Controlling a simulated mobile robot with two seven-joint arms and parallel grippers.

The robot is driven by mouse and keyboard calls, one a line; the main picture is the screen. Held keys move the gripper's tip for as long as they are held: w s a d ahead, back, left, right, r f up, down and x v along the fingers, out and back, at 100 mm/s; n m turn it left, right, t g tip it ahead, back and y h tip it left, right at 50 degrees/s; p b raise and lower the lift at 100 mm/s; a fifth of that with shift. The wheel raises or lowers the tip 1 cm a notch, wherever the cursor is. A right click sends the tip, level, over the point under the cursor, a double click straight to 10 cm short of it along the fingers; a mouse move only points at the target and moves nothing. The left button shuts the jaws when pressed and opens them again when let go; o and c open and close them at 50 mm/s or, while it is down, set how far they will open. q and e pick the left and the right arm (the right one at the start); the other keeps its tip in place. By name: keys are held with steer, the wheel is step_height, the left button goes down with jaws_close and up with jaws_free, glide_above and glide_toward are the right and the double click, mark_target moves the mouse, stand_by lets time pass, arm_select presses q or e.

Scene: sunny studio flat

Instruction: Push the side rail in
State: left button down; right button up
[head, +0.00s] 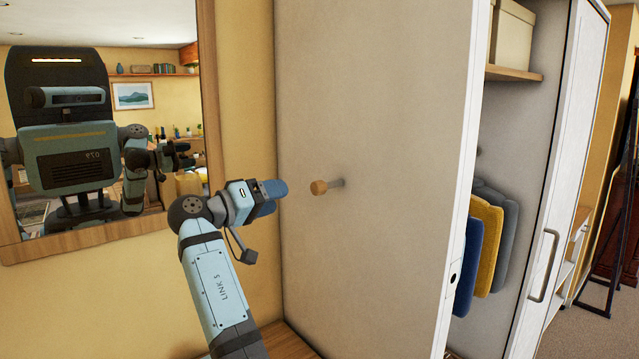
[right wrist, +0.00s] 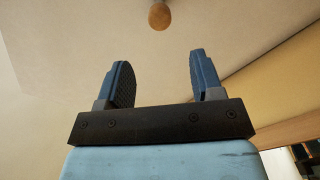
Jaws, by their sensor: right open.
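The side rail (head: 336,183) is a short grey metal rod that sticks out of the wardrobe's pale side panel (head: 375,90). It ends in a round wooden knob (head: 318,187). In the right wrist view the knob (right wrist: 160,16) is at the top, above the gap between the fingers. My right gripper (head: 279,190) is left of the knob in the head view, apart from it, with its fingers towards it. In the right wrist view the gripper (right wrist: 160,77) is open and empty. My left gripper is not directly in view.
A wood-framed mirror (head: 207,100) on the yellow wall at left reflects me and the room. The wardrobe front is open at right, showing hanging clothes (head: 487,240), a shelf (head: 514,74) with a box, and a white sliding door (head: 550,220). A wooden surface (head: 290,341) lies below my arm.

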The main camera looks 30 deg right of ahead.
steer(key=p, duration=0.3)
glide_toward(334, 183)
steer(key=d, duration=0.2)
steer(key=w+d, duration=0.1)
steer(key=d, duration=0.1)
steer(key=shift+w+d+f, duration=0.1)
steer(key=shift+d+p, duration=0.4)
steer(key=shift+d, duration=0.15)
steer(key=shift+d+f, duration=0.15)
steer(key=shift+d, duration=0.1)
jaws_close()
steer(key=d+b, duration=0.1)
steer(key=d, duration=0.3)
steer(key=shift+w+b, duration=0.15)
steer(key=shift+b, duration=0.15)
steer(key=shift+d, duration=0.3)
steer(key=shift+a, duration=0.15)
steer(key=shift+c, duration=1.7)
jaws_free()
steer(key=o, duration=0.3)
arm_select(q)
steer(key=shift+s+a+r, duration=0.1)
steer(key=shift+s+r, duration=0.1)
steer(key=shift+r, duration=1)
arm_select(e)
steer(key=shift+o, duration=0.2)
steer(key=shift+d, duration=0.25)
